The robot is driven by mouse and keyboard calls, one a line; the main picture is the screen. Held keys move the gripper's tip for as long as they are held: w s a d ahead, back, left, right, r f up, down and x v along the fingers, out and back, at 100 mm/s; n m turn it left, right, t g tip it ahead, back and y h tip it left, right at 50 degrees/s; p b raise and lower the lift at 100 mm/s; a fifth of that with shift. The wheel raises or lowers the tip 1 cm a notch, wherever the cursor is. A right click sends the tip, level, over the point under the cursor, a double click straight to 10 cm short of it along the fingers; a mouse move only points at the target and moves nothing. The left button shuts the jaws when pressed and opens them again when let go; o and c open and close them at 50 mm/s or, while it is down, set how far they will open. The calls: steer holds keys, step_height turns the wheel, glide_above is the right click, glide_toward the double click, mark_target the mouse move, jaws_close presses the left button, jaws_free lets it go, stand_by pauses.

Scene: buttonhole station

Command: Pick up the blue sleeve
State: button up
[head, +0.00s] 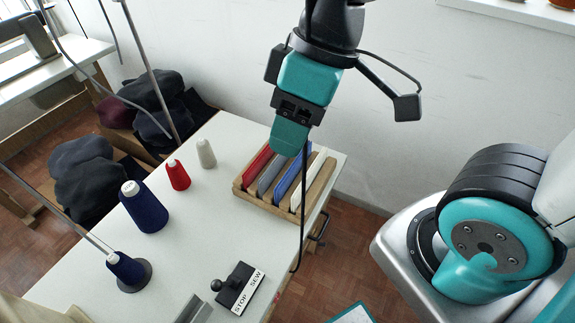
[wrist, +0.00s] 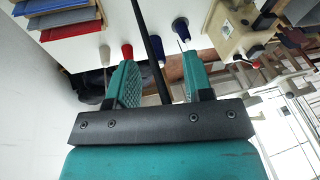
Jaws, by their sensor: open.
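The blue sleeve (head: 289,182) is a flat blue strip standing on edge in a slotted wooden rack (head: 283,208) on the white table. It stands between a grey sleeve (head: 272,174) and a white one (head: 309,180). The blue sleeve also shows at the top left of the wrist view (wrist: 42,4), partly cut off by the frame edge. My gripper (head: 290,140) hangs above the back of the rack, apart from the sleeves, and hides some upper ends. In the wrist view my gripper (wrist: 162,82) is open, with nothing between its teal fingers.
A red sleeve (head: 256,163) fills the rack's left slot. Thread cones stand left of the rack: white (head: 206,153), red (head: 178,175) and dark blue (head: 146,208), with another blue cone (head: 125,268) nearer. A STOP/SEW switch (head: 238,288) sits at the front. The wall is close behind.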

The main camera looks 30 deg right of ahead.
steer(key=w+d+f+n+t+h+b, duration=0.1)
steer(key=w+d+f+n+h+b, duration=0.1)
steer(key=w+d+f+n+b, duration=0.3)
steer(key=w+d+f+n+h+b, duration=0.1)
steer(key=w+f+n+b, duration=0.2)
steer(key=w+f, duration=0.4)
steer(key=n+t+h+b, duration=0.1)
steer(key=n+h+b, duration=0.3)
steer(key=n+b, duration=0.3)
glide_toward(301, 154)
steer(key=shift+n, duration=0.4)
steer(key=x, duration=0.6)
steer(key=shift+d+p, duration=0.3)
steer(key=shift+p, duration=0.1)
steer(key=shift+a+x, duration=0.2)
steer(key=shift+x, duration=1.15)
steer(key=shift+a+x, duration=0.15)
steer(key=shift+x, duration=1.25)
steer(key=shift+f, duration=0.15)
jaws_close()
